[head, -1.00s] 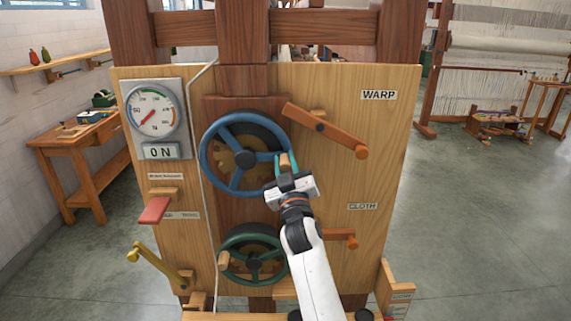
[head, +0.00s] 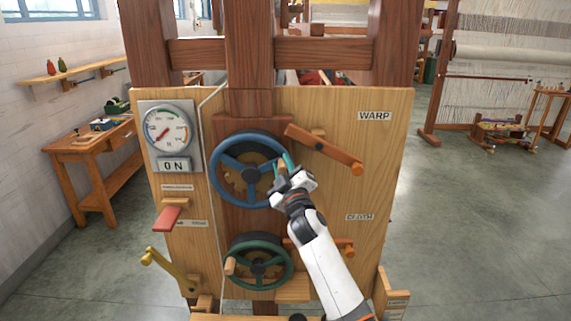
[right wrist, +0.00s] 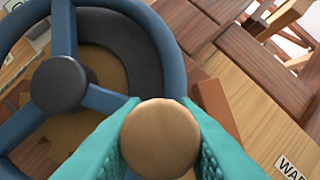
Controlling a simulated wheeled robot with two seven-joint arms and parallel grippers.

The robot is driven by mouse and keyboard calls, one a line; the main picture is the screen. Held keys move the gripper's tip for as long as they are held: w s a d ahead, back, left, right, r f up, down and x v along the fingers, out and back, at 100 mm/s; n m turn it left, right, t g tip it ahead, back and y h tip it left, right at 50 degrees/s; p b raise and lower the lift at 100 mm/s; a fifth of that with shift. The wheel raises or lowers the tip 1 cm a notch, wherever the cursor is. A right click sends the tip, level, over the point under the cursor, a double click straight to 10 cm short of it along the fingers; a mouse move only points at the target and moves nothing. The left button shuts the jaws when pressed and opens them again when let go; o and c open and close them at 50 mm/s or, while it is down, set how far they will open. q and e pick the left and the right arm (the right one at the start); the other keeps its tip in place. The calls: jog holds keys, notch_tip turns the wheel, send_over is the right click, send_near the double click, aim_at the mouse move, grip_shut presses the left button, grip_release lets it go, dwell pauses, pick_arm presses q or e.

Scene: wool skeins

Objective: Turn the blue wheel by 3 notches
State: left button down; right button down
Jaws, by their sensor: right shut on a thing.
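The blue wheel (head: 250,174) is mounted upright on the wooden panel, above a green wheel (head: 259,269). Its wooden handle knob (head: 282,168) is at the right side of the rim, a little above hub height. My right gripper (head: 286,164) is shut on this knob, with its teal fingers on both sides of it. In the right wrist view the round knob end (right wrist: 160,138) sits between the two fingers, and the wheel's dark hub (right wrist: 59,84) and blue spokes are to the left. My left gripper is not in view.
An orange lever (head: 325,148) slants close to the right of my gripper, near the WARP label. Another orange lever (head: 335,247) is lower, partly behind my arm. A dial (head: 167,133) with an ON sign, a red lever (head: 168,217) and a yellow crank (head: 168,268) are at the left.

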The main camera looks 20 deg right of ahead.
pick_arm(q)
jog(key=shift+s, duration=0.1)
pick_arm(e)
jog(key=shift+r, duration=0.3)
jog(key=c, duration=1.5)
grip_release()
jog(key=o, duration=0.3)
jog(key=shift+a, duration=0.1)
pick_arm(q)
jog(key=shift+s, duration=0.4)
pick_arm(e)
jog(key=shift+o, duration=0.3)
jog(key=shift+f, duration=0.15)
jog(key=shift+s+f, duration=0.3)
jog(key=shift+s, duration=0.1)
pick_arm(q)
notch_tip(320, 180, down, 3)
jog(key=b, duration=0.3)
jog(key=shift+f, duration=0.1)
pick_arm(e)
jog(key=v, duration=1.1)
jog(key=shift+r, duration=0.15)
